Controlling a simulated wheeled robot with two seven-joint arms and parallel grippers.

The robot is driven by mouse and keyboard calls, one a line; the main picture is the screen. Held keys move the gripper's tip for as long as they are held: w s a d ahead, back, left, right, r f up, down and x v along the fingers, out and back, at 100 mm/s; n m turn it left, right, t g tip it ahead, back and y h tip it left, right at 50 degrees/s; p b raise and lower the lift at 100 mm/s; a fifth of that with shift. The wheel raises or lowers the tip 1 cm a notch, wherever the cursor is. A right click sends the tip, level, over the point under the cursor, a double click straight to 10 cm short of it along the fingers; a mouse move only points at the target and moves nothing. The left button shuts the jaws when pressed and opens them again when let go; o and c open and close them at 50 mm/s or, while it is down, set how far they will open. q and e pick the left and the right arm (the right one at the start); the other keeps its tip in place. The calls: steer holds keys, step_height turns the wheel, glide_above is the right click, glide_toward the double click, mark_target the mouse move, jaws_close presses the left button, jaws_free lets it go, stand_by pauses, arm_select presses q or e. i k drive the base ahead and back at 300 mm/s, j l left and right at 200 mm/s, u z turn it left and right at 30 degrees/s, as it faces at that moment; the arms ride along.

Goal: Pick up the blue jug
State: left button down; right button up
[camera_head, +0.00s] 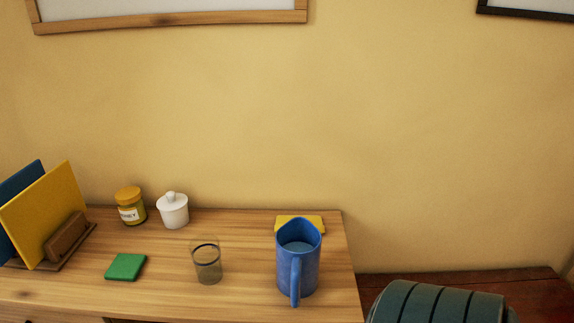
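The blue jug (310,272) stands upright near the right end of the wooden table (165,297). Its handle faces toward me, and its open top shows a paler blue inside. Neither of my grippers shows in the head view, and nothing touches the jug from my side.
A yellow block (315,220) lies just behind the jug. A clear glass (207,262) stands left of it, then a green square (126,267). A white lidded pot (173,210), a honey jar (130,206) and a rack (67,238) with boards stand farther left. A grey-green rounded object (435,303) is lower right.

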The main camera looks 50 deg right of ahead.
mark_target(298, 242)
steer(key=z, duration=1.75)
